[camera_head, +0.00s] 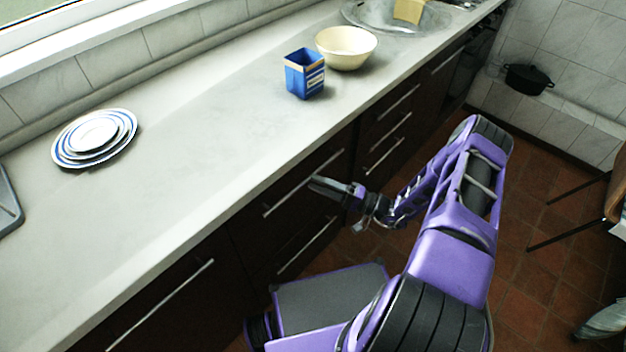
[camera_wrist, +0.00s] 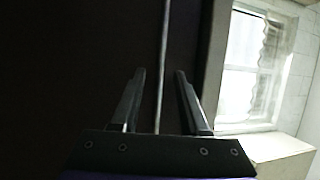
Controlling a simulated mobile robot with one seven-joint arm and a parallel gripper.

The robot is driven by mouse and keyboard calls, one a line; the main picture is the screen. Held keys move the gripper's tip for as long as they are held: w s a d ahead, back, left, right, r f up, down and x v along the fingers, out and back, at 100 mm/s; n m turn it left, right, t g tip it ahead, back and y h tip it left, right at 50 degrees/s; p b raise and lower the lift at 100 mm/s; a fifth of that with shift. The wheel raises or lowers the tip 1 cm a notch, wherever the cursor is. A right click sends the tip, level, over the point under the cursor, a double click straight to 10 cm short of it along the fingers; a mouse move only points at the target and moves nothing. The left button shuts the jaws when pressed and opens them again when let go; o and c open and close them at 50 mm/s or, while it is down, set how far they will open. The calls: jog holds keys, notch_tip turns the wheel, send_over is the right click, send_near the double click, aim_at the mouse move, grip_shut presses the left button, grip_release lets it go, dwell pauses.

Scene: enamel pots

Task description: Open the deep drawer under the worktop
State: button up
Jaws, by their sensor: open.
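The dark drawer front (camera_head: 293,205) lies under the worktop (camera_head: 215,150), with a long thin metal bar handle (camera_head: 290,193). The drawer looks shut. My gripper (camera_head: 318,186) is in front of the right part of this handle, its fingers pointing at the front. In the wrist view my gripper (camera_wrist: 160,74) is open, and the handle bar (camera_wrist: 163,50) runs lengthwise between the two fingers, apart from both. How deep the bar sits between them I cannot tell. Part of the front is hidden behind my gripper.
A second handle (camera_head: 308,244) is below. Other dark fronts with handles lie left (camera_head: 160,303) and right (camera_head: 388,157). On the worktop stand stacked plates (camera_head: 95,133), a blue box (camera_head: 304,75) and a cream bowl (camera_head: 346,48). Tiled floor (camera_head: 525,285) is open to the right.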

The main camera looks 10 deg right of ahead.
jog(key=shift+x, duration=1)
grip_shut()
dwell(0.8)
